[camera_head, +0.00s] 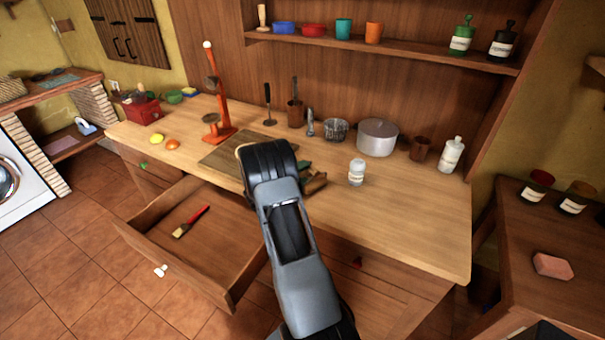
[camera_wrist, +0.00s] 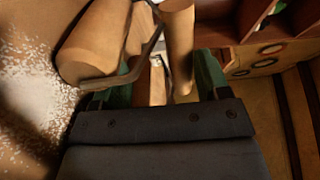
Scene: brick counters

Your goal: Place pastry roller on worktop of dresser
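The pastry roller (camera_wrist: 98,42) is wooden, with two cylinders joined by a metal frame; it shows large in the wrist view at the fingertips. In the head view a wooden part of it (camera_head: 316,183) shows beside my gripper, and the rest is hidden behind my arm. My gripper (camera_wrist: 155,85) has green fingers spread wide on either side of the roller's middle part. No firm contact shows. The dresser's wooden worktop (camera_head: 420,215) lies under and around my gripper. I cannot tell whether the roller touches it.
A dark board (camera_head: 225,152) lies on the worktop, beside a red-orange stand (camera_head: 221,100). A white jar (camera_head: 357,172), a pot (camera_head: 377,137) and cups stand to the right and back. An open drawer (camera_head: 225,255) holding a brush (camera_head: 190,221) juts out in front. The right front worktop is clear.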

